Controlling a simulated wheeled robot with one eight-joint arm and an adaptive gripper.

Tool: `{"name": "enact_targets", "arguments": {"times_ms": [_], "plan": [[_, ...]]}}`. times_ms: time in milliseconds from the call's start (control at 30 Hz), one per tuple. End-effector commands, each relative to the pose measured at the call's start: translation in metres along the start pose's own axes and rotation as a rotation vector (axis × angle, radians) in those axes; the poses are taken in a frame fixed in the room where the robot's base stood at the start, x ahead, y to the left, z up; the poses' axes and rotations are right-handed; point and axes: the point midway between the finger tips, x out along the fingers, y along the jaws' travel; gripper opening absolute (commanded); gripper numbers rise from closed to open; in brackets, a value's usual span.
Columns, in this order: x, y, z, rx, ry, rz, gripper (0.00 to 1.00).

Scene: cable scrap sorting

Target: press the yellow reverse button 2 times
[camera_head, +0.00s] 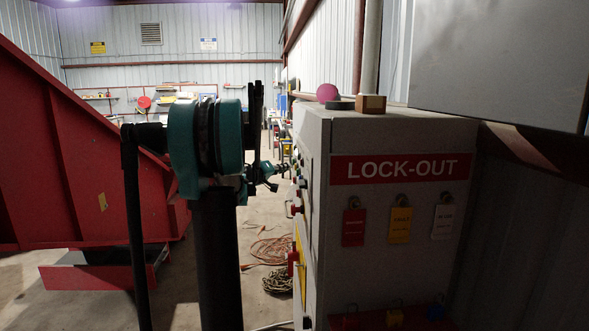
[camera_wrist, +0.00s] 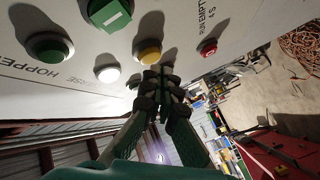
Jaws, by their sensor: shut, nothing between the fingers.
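The yellow button (camera_wrist: 149,53) stands out from the pale control panel (camera_wrist: 70,95) in the wrist view. My gripper (camera_wrist: 158,76) is shut and empty. Its fingertips are right beside the yellow button's edge in the picture and cover a little of the area by it. I cannot tell whether they touch it. In the head view my gripper (camera_head: 284,169) points right at the button side of the grey lock-out cabinet (camera_head: 385,260), at the height of the buttons. That side is seen nearly edge-on, so the yellow button cannot be made out there.
Near the yellow button are a white button (camera_wrist: 107,69), a green button (camera_wrist: 48,47), a green square part (camera_wrist: 110,16) and a red button (camera_wrist: 207,47). A red machine (camera_head: 80,150) stands at left. Cables (camera_head: 270,250) lie on the floor beside the cabinet.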

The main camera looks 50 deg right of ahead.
Motion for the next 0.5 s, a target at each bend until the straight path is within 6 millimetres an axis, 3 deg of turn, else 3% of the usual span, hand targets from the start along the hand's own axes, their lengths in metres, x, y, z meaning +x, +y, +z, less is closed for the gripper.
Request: {"name": "enact_targets", "arguments": {"times_ms": [500], "plan": [[-0.0054, -0.0041, -0.0042, 0.0, 0.001, -0.001, 0.0]]}}
